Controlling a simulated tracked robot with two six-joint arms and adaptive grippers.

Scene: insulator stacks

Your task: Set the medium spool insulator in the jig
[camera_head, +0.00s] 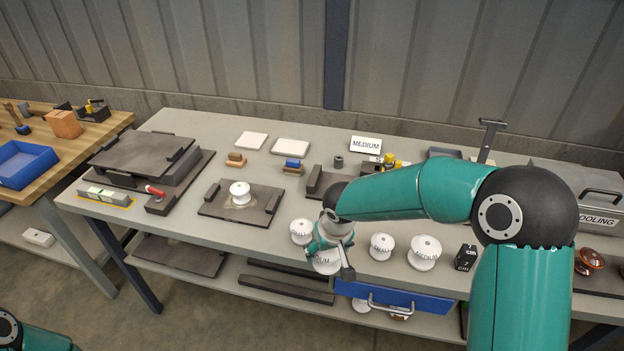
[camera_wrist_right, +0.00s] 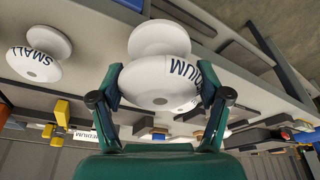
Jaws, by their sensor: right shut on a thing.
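A white spool insulator marked "...DIUM" (camera_wrist_right: 160,82) is between the two fingers of my right gripper (camera_wrist_right: 158,100), which is shut on it. In the head view this spool (camera_head: 326,264) is near the table's front edge, partly hidden by my right gripper (camera_head: 328,240). I cannot tell whether it touches the table. A dark plate with end blocks (camera_head: 216,208) lies to its left and bears a small white spool (camera_head: 240,191). Another dark fixture (camera_head: 316,184) stands behind my right gripper, partly hidden by the arm. No frame names the jig. My left gripper is out of view.
White spools stand close by: one left (camera_head: 301,230), two right (camera_head: 381,245) (camera_head: 424,250). A black cube (camera_head: 465,257) is farther right. A "MEDIUM" card (camera_head: 366,145) stands at the back. A "SMALL" spool (camera_wrist_right: 38,52) shows in the wrist view. A low dark press-like stand (camera_head: 145,160) is at left.

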